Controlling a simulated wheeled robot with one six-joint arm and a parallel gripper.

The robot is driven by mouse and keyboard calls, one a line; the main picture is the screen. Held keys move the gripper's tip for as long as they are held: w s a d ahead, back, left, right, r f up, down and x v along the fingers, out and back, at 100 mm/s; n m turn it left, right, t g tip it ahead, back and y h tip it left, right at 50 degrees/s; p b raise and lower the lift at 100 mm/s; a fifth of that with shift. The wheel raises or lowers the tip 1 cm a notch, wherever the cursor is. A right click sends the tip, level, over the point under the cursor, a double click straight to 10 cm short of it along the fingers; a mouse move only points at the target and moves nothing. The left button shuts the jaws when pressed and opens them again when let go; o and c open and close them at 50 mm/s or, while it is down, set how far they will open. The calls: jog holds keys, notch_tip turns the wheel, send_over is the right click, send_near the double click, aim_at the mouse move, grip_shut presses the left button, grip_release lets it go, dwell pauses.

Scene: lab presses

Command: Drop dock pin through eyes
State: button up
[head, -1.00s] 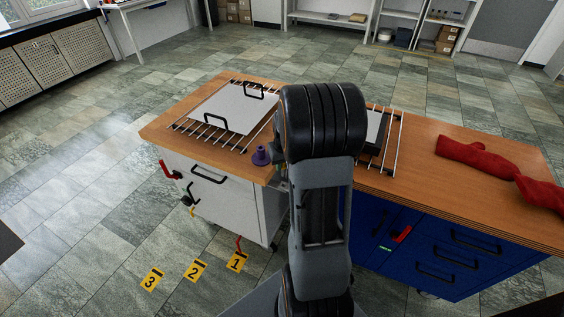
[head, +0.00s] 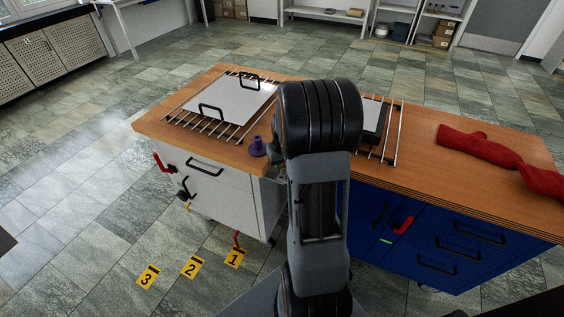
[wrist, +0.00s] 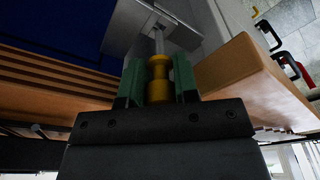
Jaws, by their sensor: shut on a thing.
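The dock pin shows in the wrist view as a yellow grooved grip (wrist: 158,80) with a thin grey shank (wrist: 159,42). My gripper (wrist: 158,84), with green finger pads, is shut on the yellow grip. The shank points towards a grey metal bracket (wrist: 128,28) between the two units. I cannot tell whether the shank's tip is inside an eye there. In the head view my arm hides the gripper, the pin and the eyes.
The white cabinet (head: 237,202) with a wooden top is at left, the blue cabinet (head: 470,235) at right. A purple knob-like piece (head: 257,147) stands near the left top's edge. Yellow numbered floor markers (head: 191,267) lie in front.

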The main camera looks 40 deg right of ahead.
jog(key=shift+f, duration=0.65)
jog(key=shift+f+b, duration=0.8)
jog(key=shift+b, duration=0.1)
dwell(0.9)
jog(key=o, duration=1)
jog(key=shift+d, duration=0.1)
jog(key=shift+r, duration=0.1)
jog(key=shift+r, duration=0.3)
notch_tip(320, 180, up, 13)
jog(key=s+p, duration=0.2)
jog(key=shift+a, duration=0.3)
